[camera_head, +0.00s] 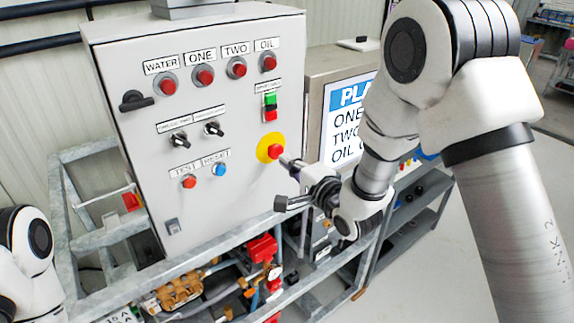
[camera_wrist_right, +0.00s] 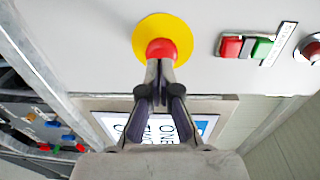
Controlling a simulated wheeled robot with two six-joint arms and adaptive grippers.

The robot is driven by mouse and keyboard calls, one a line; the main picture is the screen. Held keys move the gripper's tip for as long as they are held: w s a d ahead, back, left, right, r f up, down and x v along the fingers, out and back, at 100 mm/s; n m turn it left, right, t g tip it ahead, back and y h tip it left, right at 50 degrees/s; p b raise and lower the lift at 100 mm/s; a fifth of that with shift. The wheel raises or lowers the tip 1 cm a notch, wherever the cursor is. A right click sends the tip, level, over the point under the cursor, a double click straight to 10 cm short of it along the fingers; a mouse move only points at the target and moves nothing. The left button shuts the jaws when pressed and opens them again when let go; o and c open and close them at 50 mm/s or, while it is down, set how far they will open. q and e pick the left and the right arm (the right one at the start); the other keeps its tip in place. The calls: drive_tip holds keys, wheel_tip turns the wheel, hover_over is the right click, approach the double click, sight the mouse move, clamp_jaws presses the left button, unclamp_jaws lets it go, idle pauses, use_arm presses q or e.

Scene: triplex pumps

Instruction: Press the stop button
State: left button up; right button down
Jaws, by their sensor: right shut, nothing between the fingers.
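The stop button (camera_head: 275,151) is a red mushroom head on a round yellow plate (camera_head: 263,146), low on the right side of the white control panel (camera_head: 215,110). In the right wrist view the red button (camera_wrist_right: 161,47) stands on its yellow disc (camera_wrist_right: 150,28) straight ahead of the fingers. My right gripper (camera_head: 284,160) is shut and empty, its tips pointing at the button. In the wrist view the closed fingertips (camera_wrist_right: 160,66) overlap the button's lower edge. I cannot tell whether they touch it. My left gripper is out of view.
Red and green push buttons (camera_head: 270,106) sit above the stop button. Red lamps, black switches (camera_head: 214,129) and a blue button (camera_head: 219,170) fill the panel. A metal frame (camera_head: 80,225) and pump parts (camera_head: 180,292) lie below. A grey cabinet with a sign (camera_head: 340,115) stands right.

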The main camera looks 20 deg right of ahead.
use_arm(q)
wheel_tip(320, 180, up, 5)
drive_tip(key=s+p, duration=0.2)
drive_tip(key=p, duration=0.2)
use_arm(e)
drive_tip(key=r+v, duration=0.1)
drive_tip(key=v, duration=1.1)
drive_tip(key=s+f+n+g+h+b, duration=0.1)
drive_tip(key=s+f+g+b, duration=0.25)
drive_tip(key=f, duration=0.95)
drive_tip(key=s+f+n+g+b, duration=0.15)
drive_tip(key=s+f+b, duration=0.3)
drive_tip(key=f, duration=0.85)
drive_tip(key=s+f+g+h+b, duration=0.1)
drive_tip(key=s+f+g+b, duration=0.3)
drive_tip(key=f, duration=0.9)
use_arm(q)
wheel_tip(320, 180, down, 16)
drive_tip(key=b, duration=0.3)
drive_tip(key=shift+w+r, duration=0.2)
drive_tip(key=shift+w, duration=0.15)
use_arm(e)
drive_tip(key=s+d+f+n+g+h, duration=0.2)
drive_tip(key=s+f+n+g, duration=0.5)
drive_tip(key=s+f+n, duration=0.4)
drive_tip(key=s+d+n, duration=0.1)
drive_tip(key=s, duration=0.2)
drive_tip(key=shift+s+d+g+h, duration=0.3)
drive_tip(key=shift+d+h, duration=0.1)
